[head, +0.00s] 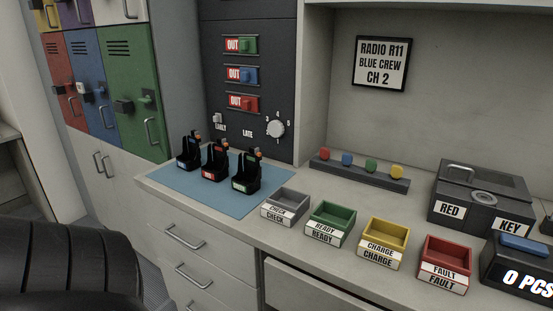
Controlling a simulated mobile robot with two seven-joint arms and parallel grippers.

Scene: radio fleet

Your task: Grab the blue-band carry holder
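Three black carry holders, each with a black radio, stand upright on a blue mat (165,180) on the counter at the left. The far-left holder (187,161) has a small front band that looks blue, though it is tiny here. The middle holder (214,170) has a red band, and the nearest holder (245,182) has a green one. Neither of my grippers is in view.
Grey, green, yellow and red labelled trays (283,207) line the counter's front right of the mat. A button strip (358,171) and a RED/KEY box (478,198) stand behind. Lockers (100,90) are at left. A black ribbed shape (65,265) fills the lower left.

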